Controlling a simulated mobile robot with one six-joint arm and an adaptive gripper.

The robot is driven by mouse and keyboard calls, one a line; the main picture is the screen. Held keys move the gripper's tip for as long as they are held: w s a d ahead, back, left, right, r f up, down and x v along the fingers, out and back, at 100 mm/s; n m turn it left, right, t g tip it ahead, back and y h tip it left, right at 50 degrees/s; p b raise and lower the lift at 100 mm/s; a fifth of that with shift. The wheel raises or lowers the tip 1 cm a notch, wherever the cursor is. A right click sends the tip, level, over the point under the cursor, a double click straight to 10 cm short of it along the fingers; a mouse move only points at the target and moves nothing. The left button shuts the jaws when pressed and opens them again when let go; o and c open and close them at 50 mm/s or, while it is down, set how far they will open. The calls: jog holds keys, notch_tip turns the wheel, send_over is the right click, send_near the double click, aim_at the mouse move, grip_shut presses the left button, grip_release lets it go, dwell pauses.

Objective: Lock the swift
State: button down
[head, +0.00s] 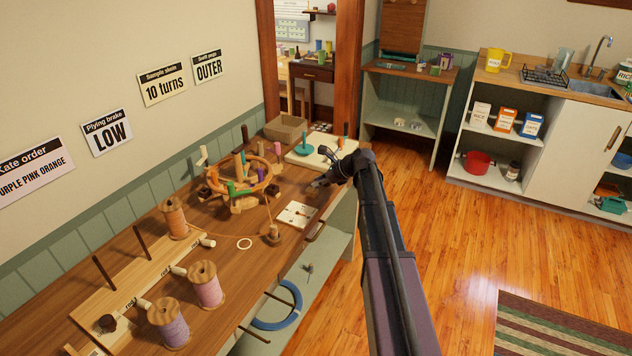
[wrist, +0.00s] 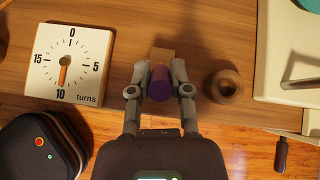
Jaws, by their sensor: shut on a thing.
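The swift, a round wooden frame (head: 267,187) with coloured upright pegs, stands on the workbench (head: 240,280) in the head view. My gripper (wrist: 159,91) is to the right of it, low over the bench. In the wrist view its two fingers are shut on a purple cylinder (wrist: 160,80). A small tan wooden block (wrist: 163,54) shows just beyond the cylinder. I cannot tell whether the two are joined. In the head view the cylinder is not clearly visible behind my arm.
A turns dial (wrist: 70,62) lies left of my gripper, its pointer near 10. A round wooden piece with a hole (wrist: 227,86) is close on the right. A white board with a teal disc (head: 304,149) lies beyond. Spools (head: 205,286) stand at the bench's near end.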

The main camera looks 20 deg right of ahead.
jog(key=shift+a, duration=0.15)
jog(key=c, duration=0.8)
grip_release()
jog(key=shift+r, duration=0.1)
